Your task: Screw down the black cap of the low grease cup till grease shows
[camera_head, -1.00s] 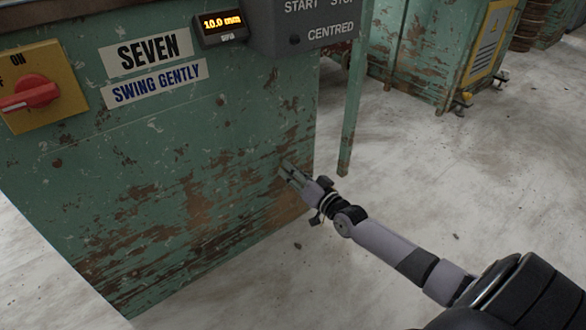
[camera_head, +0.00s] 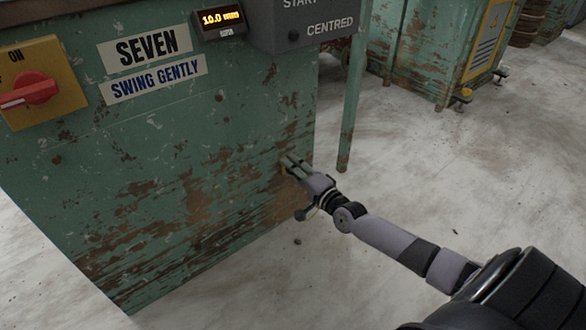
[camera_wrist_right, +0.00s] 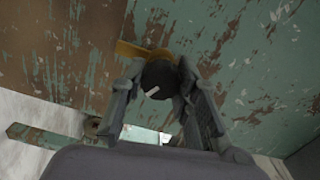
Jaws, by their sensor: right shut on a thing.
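My right gripper (camera_head: 291,166) is low at the right edge of the green machine's front panel. In the right wrist view, the right gripper (camera_wrist_right: 160,100) has its fingers on both sides of the round black cap (camera_wrist_right: 158,78), which bears a short white mark, and is shut on it. A yellow-brown part of the grease cup (camera_wrist_right: 130,50) shows behind the cap, against the green panel. In the head view the cap is hidden by the fingers. No grease can be made out. My left gripper is not in view.
The green machine (camera_head: 150,180) carries a red switch (camera_head: 30,90), labels, a small display (camera_head: 221,19) reading 10.0 mm and a grey control box (camera_head: 310,22). A green leg (camera_head: 350,115) stands just right of the gripper. The pale floor (camera_head: 450,180) further right is clear.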

